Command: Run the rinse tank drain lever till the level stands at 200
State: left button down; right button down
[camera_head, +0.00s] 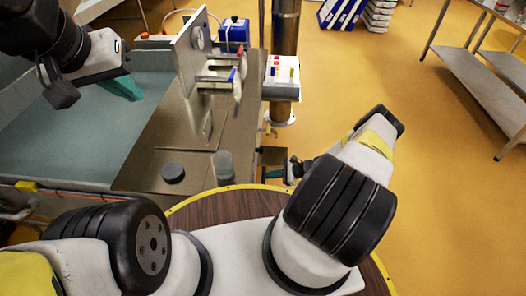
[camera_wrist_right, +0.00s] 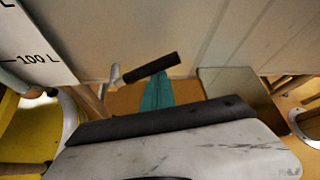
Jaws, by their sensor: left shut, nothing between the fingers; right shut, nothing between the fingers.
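The drain lever (camera_wrist_right: 150,68) shows in the right wrist view as a black grip on a metal arm, tilted up to the right. My right gripper (camera_wrist_right: 157,90) is shut and empty; its teal fingertips are right at the grip in the picture, and I cannot tell whether they touch. In the head view my right gripper (camera_head: 273,174) is low beside the counter, partly hidden. A white level scale (camera_wrist_right: 32,45) marked 100 L is at the upper left; the water level is not readable. My left gripper (camera_head: 122,88) is shut and empty above a blue-green basin (camera_head: 50,135).
A metal counter (camera_head: 145,170) with a dark puck (camera_head: 173,172) and a grey cylinder (camera_head: 223,165) borders the basin. An upright panel (camera_head: 190,60) and a steel column (camera_head: 286,30) stand behind. Yellow floor at right is open up to a steel shelf (camera_head: 480,85).

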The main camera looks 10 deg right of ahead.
jog(key=shift+a, duration=0.1)
jog(key=v, duration=0.8)
jog(key=c, duration=2.1)
grip_release()
